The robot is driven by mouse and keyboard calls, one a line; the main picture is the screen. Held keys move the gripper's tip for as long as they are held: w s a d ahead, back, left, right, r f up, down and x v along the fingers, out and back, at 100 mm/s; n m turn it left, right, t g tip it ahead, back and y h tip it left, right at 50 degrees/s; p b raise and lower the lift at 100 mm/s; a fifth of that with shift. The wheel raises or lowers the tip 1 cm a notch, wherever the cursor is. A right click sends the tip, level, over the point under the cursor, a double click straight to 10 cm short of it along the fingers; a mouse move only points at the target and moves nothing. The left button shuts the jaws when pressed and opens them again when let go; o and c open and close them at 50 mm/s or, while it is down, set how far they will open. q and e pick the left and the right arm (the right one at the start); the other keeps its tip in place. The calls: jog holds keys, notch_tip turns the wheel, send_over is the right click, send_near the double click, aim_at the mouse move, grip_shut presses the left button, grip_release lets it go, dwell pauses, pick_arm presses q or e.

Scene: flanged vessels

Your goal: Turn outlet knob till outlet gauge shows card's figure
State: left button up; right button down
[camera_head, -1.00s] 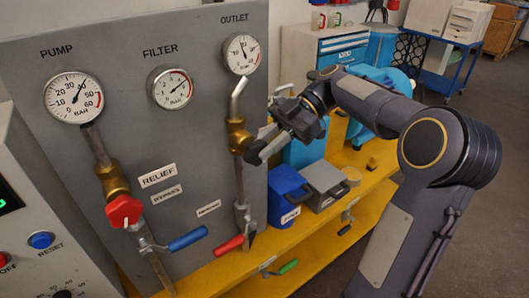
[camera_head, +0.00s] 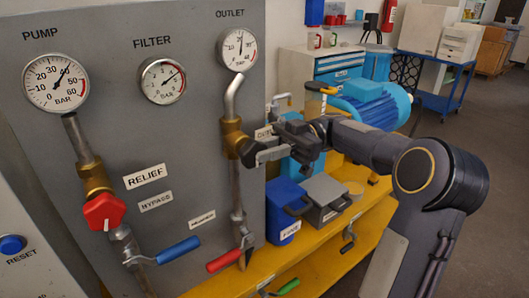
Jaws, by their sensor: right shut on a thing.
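The outlet gauge (camera_head: 237,48) is a round white dial at the top right of the grey panel, under the word OUTLET. Its needle points nearly straight up; the exact figure is too small to read. A brass outlet valve (camera_head: 232,137) sits on the pipe below it. My right gripper (camera_head: 254,152) is at the right side of this valve, shut on the outlet knob, which its fingers mostly hide. A white label behind the gripper is partly covered. I cannot make out a card with a figure. My left gripper is not in view.
The pump gauge (camera_head: 55,82) and filter gauge (camera_head: 162,81) are to the left. A red knob (camera_head: 104,211), blue lever (camera_head: 178,250) and red lever (camera_head: 224,260) stick out below. Blue (camera_head: 284,205) and grey (camera_head: 325,196) boxes stand on the yellow bench (camera_head: 372,208) beneath my right arm.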

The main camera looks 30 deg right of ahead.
jog(key=c, duration=1.5)
grip_release()
jog(key=shift+c, duration=0.2)
jog(key=d+p, duration=0.1)
jog(key=d, duration=0.6)
jog(key=shift+w+d+f, duration=0.3)
jog(key=shift+d+f, duration=0.05)
jog(key=shift+d, duration=0.05)
